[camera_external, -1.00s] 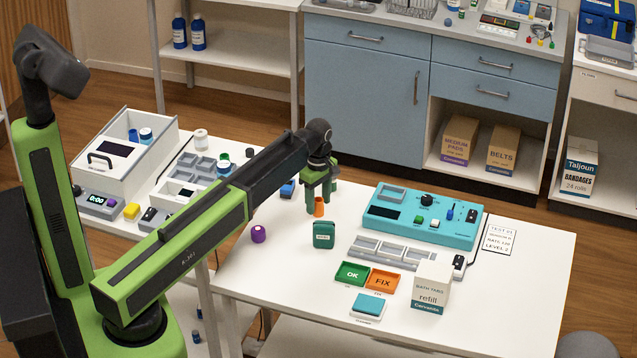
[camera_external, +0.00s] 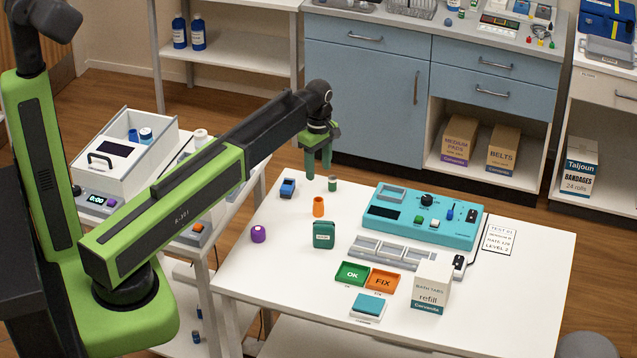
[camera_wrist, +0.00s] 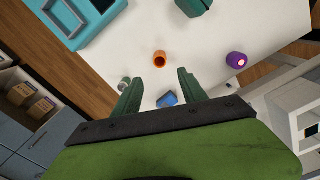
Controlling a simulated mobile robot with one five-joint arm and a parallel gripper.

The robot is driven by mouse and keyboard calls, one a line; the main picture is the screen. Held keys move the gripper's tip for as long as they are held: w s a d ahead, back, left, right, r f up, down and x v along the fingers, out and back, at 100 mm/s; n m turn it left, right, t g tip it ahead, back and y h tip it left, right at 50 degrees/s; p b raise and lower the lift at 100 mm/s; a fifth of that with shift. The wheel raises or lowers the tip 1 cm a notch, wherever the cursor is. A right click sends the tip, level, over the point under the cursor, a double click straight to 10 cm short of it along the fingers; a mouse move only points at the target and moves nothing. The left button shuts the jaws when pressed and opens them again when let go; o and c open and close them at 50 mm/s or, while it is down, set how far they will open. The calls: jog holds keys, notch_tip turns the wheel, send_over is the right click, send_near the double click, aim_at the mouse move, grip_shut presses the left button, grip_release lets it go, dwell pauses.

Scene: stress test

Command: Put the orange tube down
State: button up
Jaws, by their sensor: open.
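The orange tube (camera_external: 319,206) stands upright on the white table (camera_external: 280,265), left of the teal device. In the wrist view the orange tube (camera_wrist: 160,58) shows its open end, ahead of my fingertips. My gripper (camera_external: 318,172) is open and empty, raised above the tube and apart from it. Its two green fingers (camera_wrist: 156,80) are spread in the wrist view with nothing between the tips.
Near the tube are a blue item (camera_external: 288,188), a small green-topped vial (camera_external: 332,184), a purple item (camera_external: 258,234) and a dark green box (camera_external: 324,235). The teal device (camera_external: 424,217) is to the right. The table's front left is clear.

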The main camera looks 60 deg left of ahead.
jog(key=s+d+m, duration=0.3)
jog(key=d+m, duration=0.4)
jog(key=d, duration=0.5)
jog(key=s+d+m, duration=0.4)
jog(key=d+m, duration=0.4)
jog(key=d, duration=0.4)
jog(key=s+d+m, duration=0.4)
jog(key=d+m, duration=0.3)
jog(key=d, duration=0.6)
jog(key=shift+s, duration=0.25)
